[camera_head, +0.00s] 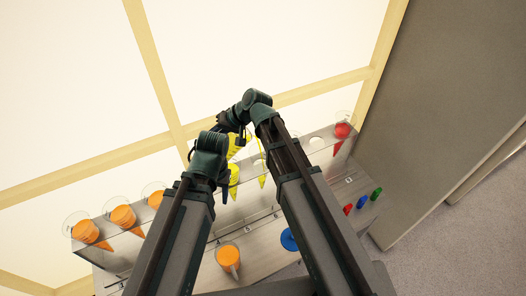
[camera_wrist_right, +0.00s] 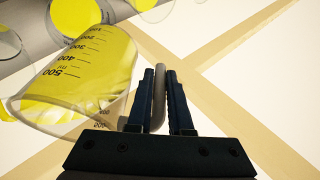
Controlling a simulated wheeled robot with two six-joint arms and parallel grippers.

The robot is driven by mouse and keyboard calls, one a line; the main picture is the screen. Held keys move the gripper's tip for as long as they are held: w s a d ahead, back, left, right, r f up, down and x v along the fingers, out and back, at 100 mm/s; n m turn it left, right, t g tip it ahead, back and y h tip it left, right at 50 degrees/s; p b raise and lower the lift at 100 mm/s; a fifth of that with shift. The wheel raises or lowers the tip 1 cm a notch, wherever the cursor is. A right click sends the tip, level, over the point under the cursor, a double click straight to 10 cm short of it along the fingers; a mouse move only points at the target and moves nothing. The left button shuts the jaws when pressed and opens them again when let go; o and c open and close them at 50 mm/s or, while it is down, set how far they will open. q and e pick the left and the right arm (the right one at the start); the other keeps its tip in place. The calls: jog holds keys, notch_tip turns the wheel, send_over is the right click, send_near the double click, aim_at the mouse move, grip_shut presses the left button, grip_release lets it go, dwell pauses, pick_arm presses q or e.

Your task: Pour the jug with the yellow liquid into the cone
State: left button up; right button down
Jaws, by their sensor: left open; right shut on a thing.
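The jug with yellow liquid (camera_wrist_right: 85,75) is tilted in the right wrist view, its handle between the fingers of my right gripper (camera_wrist_right: 160,95). In the head view the jug (camera_head: 238,148) is partly hidden by my arms above the shelf. Cones with yellow liquid stand in the shelf beyond the jug's tilted side; one shows in the wrist view (camera_wrist_right: 75,15) and in the head view (camera_head: 233,180). Whether liquid is running out of the jug is unclear. My left gripper (camera_head: 225,190) is open beside the yellow cones, partly hidden by its own wrist.
Several orange cones (camera_head: 123,216) stand at the shelf's left and a red cone (camera_head: 342,131) at its right. An orange jug (camera_head: 228,256) and a blue jug (camera_head: 289,239) stand on the lower level. Small blue, red and green items (camera_head: 361,202) lie at right.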

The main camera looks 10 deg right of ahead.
jog(key=shift+a, duration=0.4)
jog(key=shift+d, duration=0.4)
jog(key=shift+a, duration=0.3)
jog(key=shift+d, duration=0.4)
jog(key=shift+a+r, duration=0.1)
jog(key=shift+a, duration=0.2)
jog(key=shift+d+y, duration=0.3)
jog(key=shift+a+b, duration=0.25)
jog(key=shift+b, duration=0.05)
jog(key=shift+d, duration=0.3)
jog(key=shift+a, duration=0.2)
jog(key=shift+d, duration=0.25)
pick_arm(q)
jog(key=shift+w+d+f, duration=0.15)
jog(key=shift+d+f, duration=0.35)
jog(key=shift+d, duration=0.1)
pick_arm(e)
jog(key=shift+a, duration=0.15)
